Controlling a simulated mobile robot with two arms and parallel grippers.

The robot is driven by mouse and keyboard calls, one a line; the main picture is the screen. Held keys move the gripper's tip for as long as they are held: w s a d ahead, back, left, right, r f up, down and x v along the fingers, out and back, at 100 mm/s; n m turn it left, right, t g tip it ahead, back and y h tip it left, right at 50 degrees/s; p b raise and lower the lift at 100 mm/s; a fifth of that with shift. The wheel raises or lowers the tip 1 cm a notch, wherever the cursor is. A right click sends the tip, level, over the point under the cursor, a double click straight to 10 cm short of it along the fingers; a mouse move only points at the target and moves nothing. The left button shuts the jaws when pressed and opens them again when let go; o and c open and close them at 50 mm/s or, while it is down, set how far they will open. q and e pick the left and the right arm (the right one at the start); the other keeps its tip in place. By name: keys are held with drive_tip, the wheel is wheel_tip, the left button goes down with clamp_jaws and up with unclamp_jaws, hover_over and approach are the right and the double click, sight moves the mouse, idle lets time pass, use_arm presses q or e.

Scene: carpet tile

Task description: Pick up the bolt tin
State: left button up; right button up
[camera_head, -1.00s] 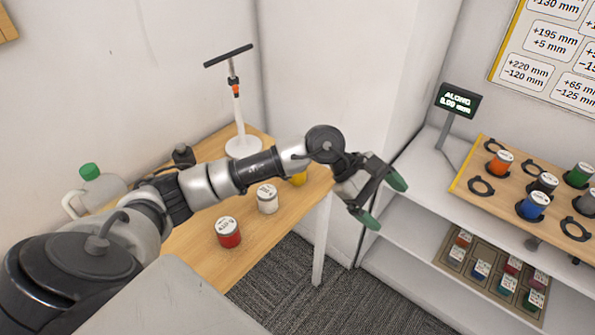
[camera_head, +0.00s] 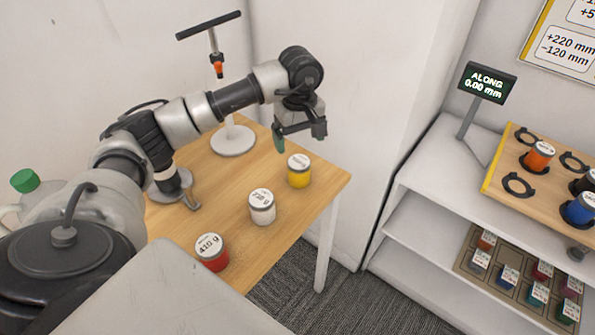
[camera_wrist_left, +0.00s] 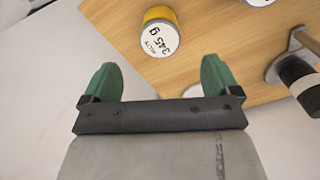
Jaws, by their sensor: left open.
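Three labelled tins stand on the wooden table: a yellow tin (camera_head: 299,172), a white tin (camera_head: 262,208) and a red tin (camera_head: 211,254). The yellow tin shows in the left wrist view (camera_wrist_left: 158,30) with a label reading 345 g; its small lettering is hard to read, so I cannot be sure that it is the bolt tin. My left gripper (camera_head: 299,133), with green fingertips, is open and empty above and just behind the yellow tin. In the wrist view the tin lies beyond the gap between the fingers (camera_wrist_left: 160,82). My right gripper is not in view.
A white-based stand (camera_head: 233,139) with a black crossbar rises behind the arm. A green-capped jug (camera_head: 30,190) is at the left. At the right, a shelf unit (camera_head: 432,165) holds a display (camera_head: 487,83) and a board of tins (camera_head: 510,200).

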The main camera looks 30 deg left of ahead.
sight(299, 161)
use_arm(q)
wheel_tip(299, 161, down, 5)
drive_tip(key=shift+f+p, duration=0.15)
drive_tip(key=shift+p, duration=0.2)
wheel_tip(299, 161, down, 4)
drive_tip(key=shift+a+f+p, duration=0.1)
drive_tip(key=shift+f+p, duration=0.05)
drive_tip(key=shift+p, duration=0.4)
drive_tip(key=shift+w+f, duration=0.1)
drive_tip(key=shift+f, duration=0.55)
drive_tip(key=c, duration=1.1)
drive_tip(key=shift+c, duration=0.7)
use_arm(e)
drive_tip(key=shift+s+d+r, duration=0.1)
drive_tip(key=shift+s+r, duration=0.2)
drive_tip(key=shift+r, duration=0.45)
use_arm(q)
drive_tip(key=shift+r, duration=0.15)
